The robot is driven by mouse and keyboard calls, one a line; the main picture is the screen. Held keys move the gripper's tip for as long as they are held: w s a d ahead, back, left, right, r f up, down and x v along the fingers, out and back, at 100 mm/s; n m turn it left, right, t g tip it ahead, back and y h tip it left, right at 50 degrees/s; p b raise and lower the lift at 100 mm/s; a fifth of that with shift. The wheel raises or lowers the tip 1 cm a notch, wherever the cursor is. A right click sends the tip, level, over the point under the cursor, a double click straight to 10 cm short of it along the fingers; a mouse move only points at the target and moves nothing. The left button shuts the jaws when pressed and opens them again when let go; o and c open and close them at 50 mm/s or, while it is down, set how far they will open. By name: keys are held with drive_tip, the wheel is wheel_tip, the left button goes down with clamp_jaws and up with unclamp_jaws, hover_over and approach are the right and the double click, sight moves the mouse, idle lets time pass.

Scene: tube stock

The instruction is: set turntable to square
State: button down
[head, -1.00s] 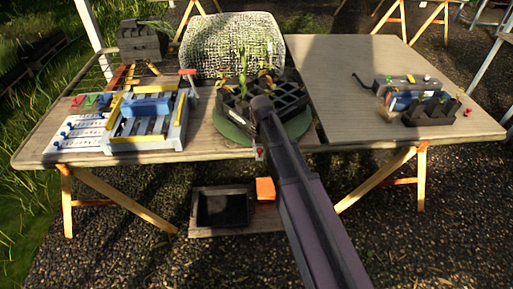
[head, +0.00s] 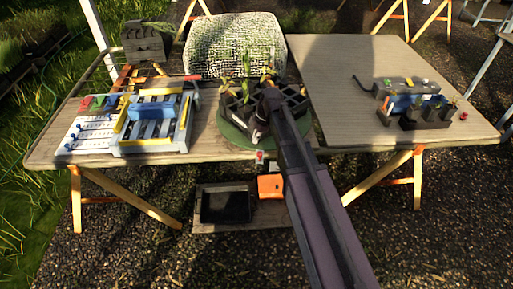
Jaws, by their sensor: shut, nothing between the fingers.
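The turntable is a round green disc (head: 232,133) at the front middle of the table. A black multi-cell tray (head: 292,101) with several small green plants stands on it. The tray appears turned at an angle to the table's front edge; my arm hides much of its middle and right side. My gripper (head: 257,132) is low at the tray's near side, partly hidden by my own arm. It is shut with nothing held. I cannot tell whether it touches the tray.
A blue, white and yellow rack unit (head: 152,143) stands left on the table (head: 215,150). A textured pale block (head: 235,45) is behind the turntable. Small dark and blue holders (head: 425,118) stand at right. A black bin (head: 226,206) and an orange box (head: 270,186) sit below.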

drive_tip(key=m, duration=0.1)
drive_tip(key=r+m, duration=0.1)
drive_tip(key=r+m+p, duration=0.1)
drive_tip(key=shift+a+m+y, duration=0.25)
drive_tip(key=shift+m+y, duration=0.05)
drive_tip(key=shift+y, duration=0.1)
drive_tip(key=shift+f, duration=0.2)
drive_tip(key=b+x, duration=1)
drive_tip(key=shift+d, duration=2)
